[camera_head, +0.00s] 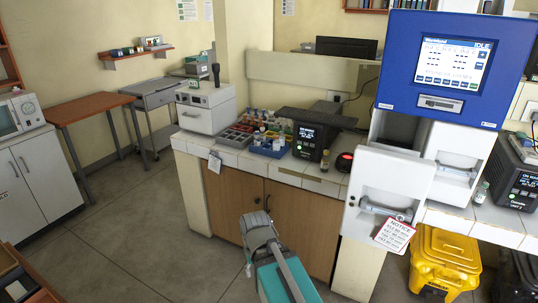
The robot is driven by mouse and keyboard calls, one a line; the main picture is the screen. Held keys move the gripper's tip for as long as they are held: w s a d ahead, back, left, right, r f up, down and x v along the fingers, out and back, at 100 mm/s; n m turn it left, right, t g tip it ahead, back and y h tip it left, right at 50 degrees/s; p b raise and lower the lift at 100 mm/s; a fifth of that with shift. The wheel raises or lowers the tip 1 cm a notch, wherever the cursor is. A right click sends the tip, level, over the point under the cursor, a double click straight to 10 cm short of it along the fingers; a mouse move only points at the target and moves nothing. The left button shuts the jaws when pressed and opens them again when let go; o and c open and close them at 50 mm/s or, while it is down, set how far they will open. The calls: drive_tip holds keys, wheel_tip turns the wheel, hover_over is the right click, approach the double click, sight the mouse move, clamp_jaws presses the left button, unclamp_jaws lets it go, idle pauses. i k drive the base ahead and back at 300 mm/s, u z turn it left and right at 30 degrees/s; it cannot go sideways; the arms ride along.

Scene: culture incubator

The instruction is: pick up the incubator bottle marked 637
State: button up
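No bottle marking is legible at this size, so I cannot tell which bottle is 637. Small bottles (262,138) stand in a blue rack (262,151) on the white counter. A single small bottle (325,160) stands in front of a black device, and another (481,192) stands on the counter right of the tall white and blue machine (400,105). My arm shows at the bottom centre, in front of the wooden cabinet and well below the counter top. Its gripper cannot be clearly made out, and no bottle is visible at the arm.
A black device (306,139) with a lit display and a white boxy device (205,108) stand on the counter. A notice sign (394,235) hangs on the white machine's front. A yellow bin (444,260) stands at lower right. Open floor lies at left, before a wooden table (85,106).

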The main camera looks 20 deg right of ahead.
sight(277, 142)
drive_tip(key=u, duration=0.35)
drive_tip(key=k, duration=0.75)
drive_tip(key=u, duration=0.05)
drive_tip(key=i, duration=0.45)
drive_tip(key=z, duration=0.65)
drive_tip(key=i, duration=0.65)
drive_tip(key=z, duration=0.5)
drive_tip(key=i, duration=1.3)
drive_tip(key=u, duration=0.35)
